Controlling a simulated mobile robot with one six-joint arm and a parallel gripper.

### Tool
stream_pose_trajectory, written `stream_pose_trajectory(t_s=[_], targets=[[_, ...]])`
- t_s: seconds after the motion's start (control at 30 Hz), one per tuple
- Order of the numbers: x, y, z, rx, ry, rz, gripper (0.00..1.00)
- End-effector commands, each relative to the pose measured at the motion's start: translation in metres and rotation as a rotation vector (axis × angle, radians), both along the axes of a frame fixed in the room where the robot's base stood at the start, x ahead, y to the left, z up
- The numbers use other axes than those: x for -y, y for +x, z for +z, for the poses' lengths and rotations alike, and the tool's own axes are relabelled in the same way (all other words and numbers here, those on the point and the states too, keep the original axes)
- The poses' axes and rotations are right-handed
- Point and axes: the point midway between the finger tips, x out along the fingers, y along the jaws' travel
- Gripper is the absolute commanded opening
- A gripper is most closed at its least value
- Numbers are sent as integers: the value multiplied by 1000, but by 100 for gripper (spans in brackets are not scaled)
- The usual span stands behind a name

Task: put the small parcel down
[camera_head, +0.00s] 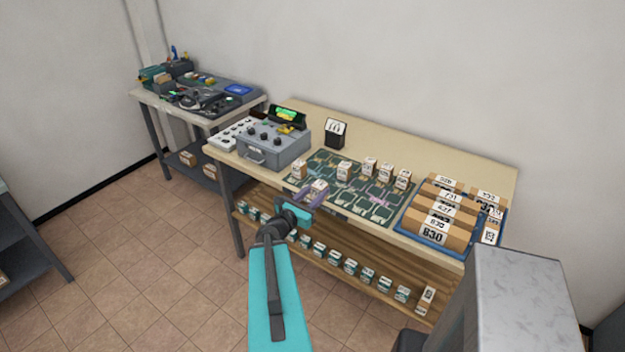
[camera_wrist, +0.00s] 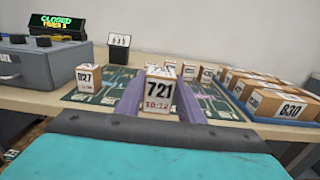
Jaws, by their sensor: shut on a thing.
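The small parcel (camera_wrist: 159,90), a little box with a white label reading 721, is held between the two purple fingers of my gripper (camera_wrist: 159,102). In the head view my gripper (camera_head: 309,193) is at the front edge of the table, with the small parcel (camera_head: 317,187) at its tip. A dark green mat with outlined slots (camera_head: 343,192) lies on the table (camera_head: 441,175). Several small boxes stand on the mat, among them one labelled 027 (camera_wrist: 89,78). The parcel's underside is hidden, and I cannot tell whether it touches the mat.
A grey control box (camera_head: 274,146) with a green-lit display stands left of the mat. A blue tray (camera_head: 404,219) of larger parcels, one labelled 830 (camera_head: 437,230), is at the right. A small black sign (camera_head: 336,132) stands behind. A lower shelf holds several small boxes (camera_head: 350,267).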

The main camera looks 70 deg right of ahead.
Motion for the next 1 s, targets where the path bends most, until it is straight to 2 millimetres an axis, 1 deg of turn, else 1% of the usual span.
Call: stream_pose_trajectory(t_s=[0.03, 0.13, 1.0], targets=[[1, 0, -3, 2, -1, -1, 10], [3, 1, -5, 0, -1, -2, 10], [19, 9, -6, 2, -1, -1, 10]])
